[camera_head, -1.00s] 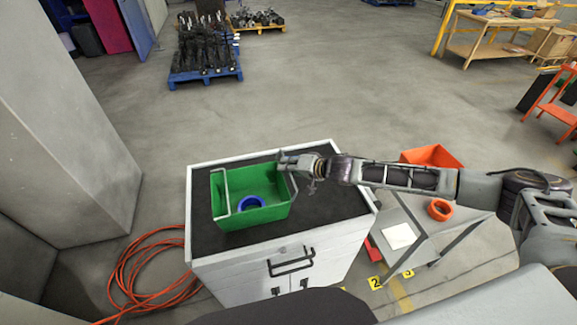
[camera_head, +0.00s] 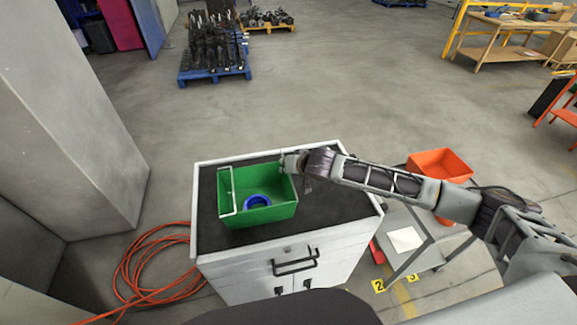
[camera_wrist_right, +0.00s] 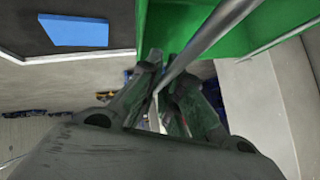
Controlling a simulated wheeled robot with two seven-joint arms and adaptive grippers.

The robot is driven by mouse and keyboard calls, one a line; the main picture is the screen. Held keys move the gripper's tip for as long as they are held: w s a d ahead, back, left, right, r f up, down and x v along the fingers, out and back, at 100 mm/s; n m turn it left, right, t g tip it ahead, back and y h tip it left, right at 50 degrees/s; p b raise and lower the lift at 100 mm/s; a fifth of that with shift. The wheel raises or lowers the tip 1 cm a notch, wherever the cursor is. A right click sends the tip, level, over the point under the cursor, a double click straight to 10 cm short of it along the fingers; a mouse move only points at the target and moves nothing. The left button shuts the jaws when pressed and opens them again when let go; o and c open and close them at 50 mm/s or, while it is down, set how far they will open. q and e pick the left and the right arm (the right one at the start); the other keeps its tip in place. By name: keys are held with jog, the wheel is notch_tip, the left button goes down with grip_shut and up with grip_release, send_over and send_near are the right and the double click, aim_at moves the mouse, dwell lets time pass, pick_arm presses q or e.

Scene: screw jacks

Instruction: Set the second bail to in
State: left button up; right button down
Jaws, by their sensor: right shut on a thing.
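A green crate (camera_head: 260,214) stands on the cabinet's dark top with a blue ring (camera_head: 257,201) inside. One pale bail (camera_head: 227,190) lies along the crate's left side. My right gripper (camera_head: 287,162) is at the crate's back right corner. In the right wrist view, a grey bar (camera_wrist_right: 205,48), seemingly the other bail, runs between the fingers of my right gripper (camera_wrist_right: 163,80), which is shut on it. The green crate wall (camera_wrist_right: 290,16) is close behind the bar. The bail's exact tilt is hidden in the head view. My left gripper is out of view.
The white cabinet (camera_head: 300,262) has bare dark top right of the crate. An orange bin (camera_head: 440,163) and a grey side stand (camera_head: 405,240) are to the right, under my arm. An orange cable (camera_head: 150,262) coils on the floor at left. A wall block stands further left.

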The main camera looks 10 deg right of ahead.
jog(key=a+f+n+t+h+b, duration=0.1)
jog(key=a+f+n+h, duration=0.3)
jog(key=h, duration=0.7)
jog(key=shift+f+n+t+h, duration=0.3)
jog(key=shift+f+n+h, duration=0.1)
jog(key=shift+n, duration=1)
jog(key=shift+s, duration=0.1)
jog(key=c, duration=1.9)
grip_release()
jog(key=shift+s+a, duration=0.1)
jog(key=shift+v, duration=5.9)
jog(key=shift+a, duration=0.1)
